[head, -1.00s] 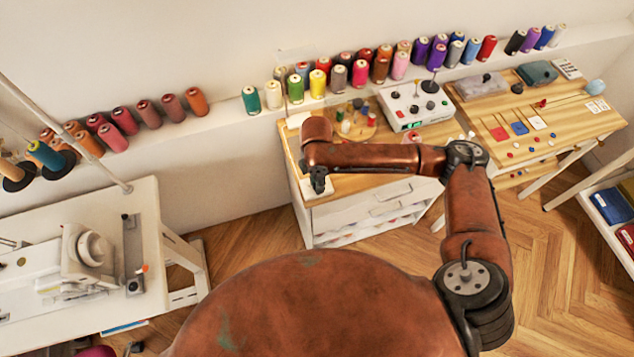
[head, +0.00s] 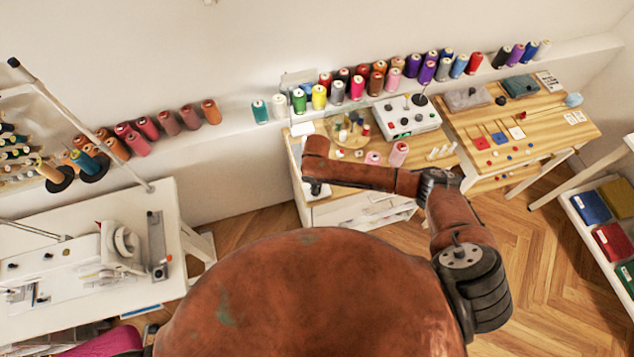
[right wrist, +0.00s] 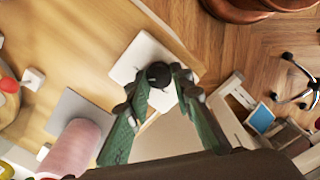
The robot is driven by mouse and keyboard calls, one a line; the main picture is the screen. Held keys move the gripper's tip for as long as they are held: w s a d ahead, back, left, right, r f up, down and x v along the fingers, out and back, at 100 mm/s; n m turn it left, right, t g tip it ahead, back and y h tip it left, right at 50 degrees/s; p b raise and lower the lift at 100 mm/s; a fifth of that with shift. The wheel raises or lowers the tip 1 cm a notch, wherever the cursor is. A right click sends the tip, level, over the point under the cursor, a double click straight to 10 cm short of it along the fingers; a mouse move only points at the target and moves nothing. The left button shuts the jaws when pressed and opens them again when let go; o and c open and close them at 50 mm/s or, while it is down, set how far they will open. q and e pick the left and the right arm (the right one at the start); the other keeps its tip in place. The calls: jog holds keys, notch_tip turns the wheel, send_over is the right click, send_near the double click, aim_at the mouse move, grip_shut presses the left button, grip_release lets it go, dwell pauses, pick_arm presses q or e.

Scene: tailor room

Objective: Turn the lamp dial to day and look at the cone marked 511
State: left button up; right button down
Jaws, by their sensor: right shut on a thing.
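A black dial knob (right wrist: 158,75) on a white square plate (right wrist: 135,64) shows in the right wrist view. My right gripper (right wrist: 160,88) has its green fingers on either side of the knob, shut on it. In the head view my right arm reaches left across the wooden table (head: 345,178), and the gripper (head: 316,188) is at its left edge. Several thread cones (head: 338,92) line the wall ledge. I cannot read 511 on any cone. The dial's marks are unreadable. My left gripper is out of view.
A grey-white control box (head: 405,117) and a round wooden tray (head: 350,133) stand behind my arm. A second table (head: 545,130) is at right. A sewing machine table (head: 185,235) is at left. Bare floor (head: 545,230) lies at front right.

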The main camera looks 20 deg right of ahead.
jog(key=shift+m+p, duration=1)
jog(key=c, duration=1.7)
grip_release()
notch_tip(320, 180, up, 12)
jog(key=shift+r, duration=0.1)
